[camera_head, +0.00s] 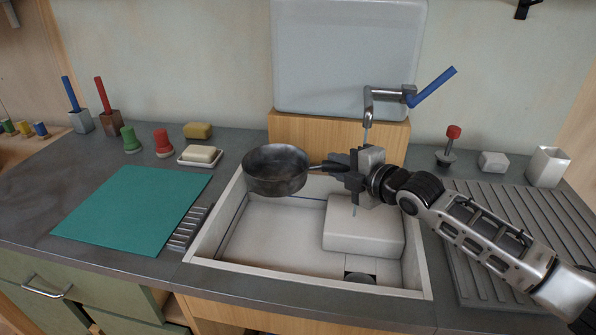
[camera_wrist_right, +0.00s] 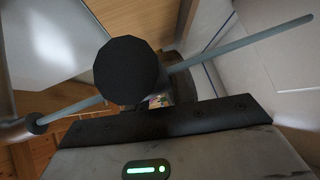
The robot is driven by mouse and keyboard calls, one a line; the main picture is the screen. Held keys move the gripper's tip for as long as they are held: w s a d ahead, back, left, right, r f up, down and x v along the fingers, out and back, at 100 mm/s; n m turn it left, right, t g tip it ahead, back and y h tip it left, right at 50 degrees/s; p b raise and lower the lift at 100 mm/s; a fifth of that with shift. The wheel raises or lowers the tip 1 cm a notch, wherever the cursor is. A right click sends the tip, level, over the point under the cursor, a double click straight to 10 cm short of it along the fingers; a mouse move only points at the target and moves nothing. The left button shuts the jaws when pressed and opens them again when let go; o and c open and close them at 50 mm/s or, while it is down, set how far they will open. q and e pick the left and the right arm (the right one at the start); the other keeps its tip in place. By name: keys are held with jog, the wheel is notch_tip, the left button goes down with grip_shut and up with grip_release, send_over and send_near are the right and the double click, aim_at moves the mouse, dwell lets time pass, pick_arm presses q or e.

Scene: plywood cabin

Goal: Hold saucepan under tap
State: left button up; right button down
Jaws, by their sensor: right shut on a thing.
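A dark metal saucepan (camera_head: 275,172) is held level above the left back part of the sink (camera_head: 208,232). My right gripper (camera_head: 342,168) is shut on its black handle, whose round end (camera_wrist_right: 130,70) fills the middle of the right wrist view. The tap (camera_head: 385,93) has a bent metal spout and a raised blue lever (camera_head: 432,86). A thin pale stream (camera_head: 366,132) runs down from the spout, passes at my right gripper and shows again below it. The stream (camera_wrist_right: 240,38) also crosses the wrist view. The pan's bowl is left of the stream, apart from it. My left gripper is out of view.
A white block (camera_head: 362,228) stands in the sink under my right gripper. A ribbed drainboard (camera_head: 490,215) lies right of the sink. A green mat (camera_head: 135,210), a soap dish (camera_head: 200,156) and stoppers lie left. A splash panel (camera_head: 347,50) stands behind the tap.

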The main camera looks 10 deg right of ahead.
aim_at(296, 175)
jog(key=shift+w+a+r, duration=0.1)
jog(key=shift+w+a, duration=0.05)
jog(key=shift+w, duration=0.05)
jog(key=shift+s, duration=0.1)
jog(key=shift+s+d+p, duration=0.3)
jog(key=shift+s+p, duration=0.15)
jog(key=shift+p, duration=0.05)
jog(key=shift+s+a+r+p, duration=0.1)
jog(key=shift+s+a+p, duration=0.3)
jog(key=shift+a, duration=0.25)
jog(key=shift+s+a+p, duration=0.3)
jog(key=shift+a+p, duration=0.15)
jog(key=shift+a, duration=0.2)
jog(key=shift+s+a+p, duration=0.3)
jog(key=shift+s+a, duration=0.1)
jog(key=shift+a, duration=0.35)
jog(key=shift+s+a+p, duration=0.25)
jog(key=shift+s+a, duration=0.2)
jog(key=shift+a, duration=0.25)
jog(key=shift+s+a+p, duration=0.3)
jog(key=shift+s+a, duration=0.1)
jog(key=shift+a, duration=0.35)
